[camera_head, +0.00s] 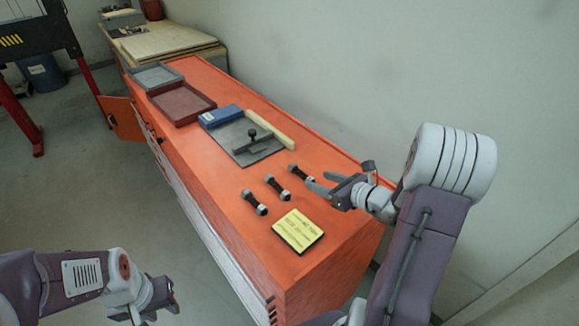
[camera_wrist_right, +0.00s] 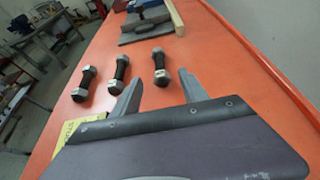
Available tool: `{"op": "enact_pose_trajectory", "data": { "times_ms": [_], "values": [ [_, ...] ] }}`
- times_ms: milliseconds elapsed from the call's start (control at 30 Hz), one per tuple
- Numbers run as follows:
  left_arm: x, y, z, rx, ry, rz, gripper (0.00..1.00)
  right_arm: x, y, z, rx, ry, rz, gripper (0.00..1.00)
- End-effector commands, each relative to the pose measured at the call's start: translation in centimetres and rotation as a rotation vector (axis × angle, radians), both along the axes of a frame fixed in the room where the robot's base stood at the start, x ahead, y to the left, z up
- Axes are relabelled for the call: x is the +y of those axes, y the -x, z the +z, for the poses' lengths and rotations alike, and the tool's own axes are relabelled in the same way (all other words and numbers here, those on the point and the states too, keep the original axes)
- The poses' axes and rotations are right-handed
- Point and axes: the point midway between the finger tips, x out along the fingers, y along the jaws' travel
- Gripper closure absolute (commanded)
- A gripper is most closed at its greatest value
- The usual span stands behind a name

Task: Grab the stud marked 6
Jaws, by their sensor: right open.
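Three dark studs with silver nut ends lie in a row on the orange bench top: a near-left stud (camera_head: 255,203), a middle stud (camera_head: 277,187) and a far-right stud (camera_head: 300,173). In the right wrist view they are the left stud (camera_wrist_right: 84,83), the middle stud (camera_wrist_right: 120,73) and the right stud (camera_wrist_right: 160,67). No number is readable on any of them. My right gripper (camera_head: 322,184) is open and empty, close beside the far-right stud; its fingers (camera_wrist_right: 157,90) sit just short of that stud. My left gripper (camera_head: 152,308) is low at the left, away from the studs.
A yellow note card (camera_head: 298,231) lies in front of the studs. Behind them are a grey plate (camera_head: 245,147) with a black-knobbed tool, a wooden bar (camera_head: 271,130), a blue box (camera_head: 220,117) and a red tray (camera_head: 182,103). A wall runs along the bench's right side.

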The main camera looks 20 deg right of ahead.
Motion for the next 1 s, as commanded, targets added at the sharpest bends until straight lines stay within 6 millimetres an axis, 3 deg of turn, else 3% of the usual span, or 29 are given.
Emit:
{"op": "enact_pose_trajectory", "data": {
  "times_ms": [100, 300, 500, 733, 1000],
  "values": [
    [0.0, 0.0, 0.1, 0.001, 0.000, 0.000, 0.64, 0.2, -0.3, -0.2, 0.001, 0.000, 0.003, 0.49],
    [0.0, 0.0, 0.4, 0.001, 0.000, 0.000, 0.64, 1.2, -2.9, -1.3, 0.002, 0.000, 0.005, 0.49],
    [0.0, 0.0, 0.5, 0.001, 0.000, 0.000, 0.64, 1.5, -3.8, -1.6, 0.001, 0.001, 0.004, 0.49],
    [0.0, 0.0, 1.3, 0.000, 0.000, 0.000, 0.64, 2.8, -7.3, -3.1, 0.002, 0.001, 0.004, 0.49],
    [0.0, 0.0, 1.3, 0.001, 0.000, 0.000, 0.64, 2.9, -7.9, -3.4, 0.000, 0.002, 0.002, 0.49]
  ]
}}
